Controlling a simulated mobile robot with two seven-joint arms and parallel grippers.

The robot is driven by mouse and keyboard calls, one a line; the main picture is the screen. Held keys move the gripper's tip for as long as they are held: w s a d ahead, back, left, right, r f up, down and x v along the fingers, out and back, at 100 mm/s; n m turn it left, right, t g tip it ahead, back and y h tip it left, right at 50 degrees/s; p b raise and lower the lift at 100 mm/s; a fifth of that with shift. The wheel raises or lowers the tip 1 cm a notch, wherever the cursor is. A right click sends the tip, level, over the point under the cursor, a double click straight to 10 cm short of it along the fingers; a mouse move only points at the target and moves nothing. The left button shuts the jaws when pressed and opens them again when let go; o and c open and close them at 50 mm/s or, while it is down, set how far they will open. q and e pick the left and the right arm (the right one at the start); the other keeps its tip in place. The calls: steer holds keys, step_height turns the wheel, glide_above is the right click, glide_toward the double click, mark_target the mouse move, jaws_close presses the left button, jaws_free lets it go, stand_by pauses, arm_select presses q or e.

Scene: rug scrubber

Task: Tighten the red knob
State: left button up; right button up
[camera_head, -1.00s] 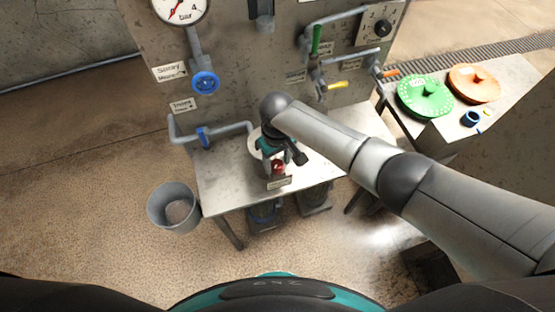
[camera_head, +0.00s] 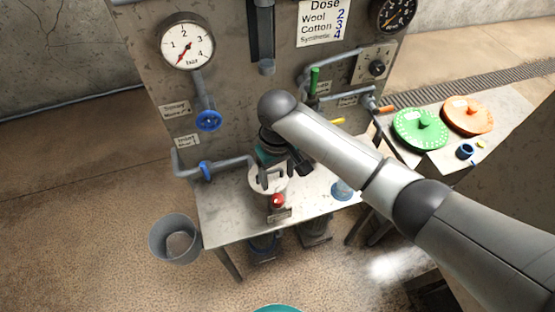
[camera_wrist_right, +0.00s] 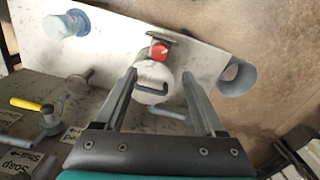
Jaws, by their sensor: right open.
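The red knob (camera_head: 277,201) sits at the front of a white round canister (camera_head: 256,183) on the metal table. In the right wrist view the knob (camera_wrist_right: 158,50) lies beyond the canister's dark handle (camera_wrist_right: 152,76). My left gripper is not in view.
A metal panel with a gauge (camera_head: 187,41), blue valve (camera_head: 209,121) and pipes rises behind the table (camera_head: 225,222). A clear blue-based vessel (camera_head: 342,191) stands to the right. A grey bucket (camera_head: 175,238) is on the floor at left. Green (camera_head: 421,128) and orange (camera_head: 468,116) discs lie on a side table.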

steer(key=shift+r, duration=2.35)
